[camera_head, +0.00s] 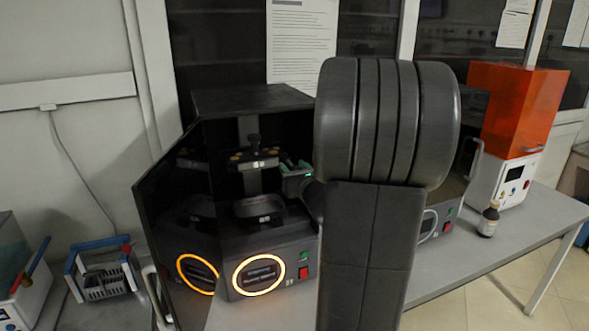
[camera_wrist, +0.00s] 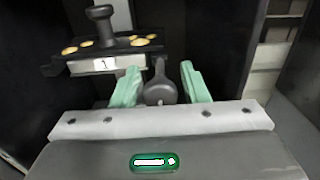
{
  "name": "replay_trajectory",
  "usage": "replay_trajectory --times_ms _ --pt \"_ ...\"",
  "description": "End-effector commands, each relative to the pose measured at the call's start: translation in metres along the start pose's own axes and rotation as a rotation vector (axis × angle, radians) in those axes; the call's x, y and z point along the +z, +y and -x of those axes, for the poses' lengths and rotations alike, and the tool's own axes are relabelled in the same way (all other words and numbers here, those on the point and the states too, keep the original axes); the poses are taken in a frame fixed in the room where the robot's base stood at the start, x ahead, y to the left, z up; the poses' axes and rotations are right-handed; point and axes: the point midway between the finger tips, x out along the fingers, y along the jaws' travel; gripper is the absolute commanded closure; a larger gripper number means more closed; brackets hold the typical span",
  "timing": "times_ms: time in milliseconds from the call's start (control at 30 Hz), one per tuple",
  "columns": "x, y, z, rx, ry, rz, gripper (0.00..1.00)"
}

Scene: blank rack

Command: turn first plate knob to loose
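The plate marked 1 (camera_wrist: 108,63) is a dark holder with gold discs and an upright black post knob (camera_wrist: 103,25). In the head view the plate (camera_head: 253,161) is in the upper part of the open dark machine, with its black post (camera_head: 253,143). A dark grey teardrop-shaped knob (camera_wrist: 160,93) is just right of the plate in the wrist view. My gripper (camera_wrist: 160,72) has its two pale green fingers on either side of this knob. The fingers stand apart, and I see no clear grip on it. My gripper (camera_head: 294,168) shows small beside the plate in the head view.
The machine's dark door (camera_head: 172,215) stands open at left. A lower tray (camera_head: 259,206) sits inside, above a glowing orange ring (camera_head: 259,274). My arm blocks the centre.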

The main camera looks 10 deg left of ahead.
Motion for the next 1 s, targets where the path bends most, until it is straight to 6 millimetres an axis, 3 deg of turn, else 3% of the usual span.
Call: replay_trajectory --times_ms 33,167,567,1000 --pt "0.0000 -0.0001 0.0001 0.000 0.000 0.000 0.70" --pt "0.0000 -0.0001 0.0002 0.000 0.000 0.000 0.95" --pt "-0.0035 0.0000 0.0005 0.000 -0.001 0.064 0.96" --pt "-0.0070 0.0005 0.0005 0.000 -0.003 0.416 0.96"
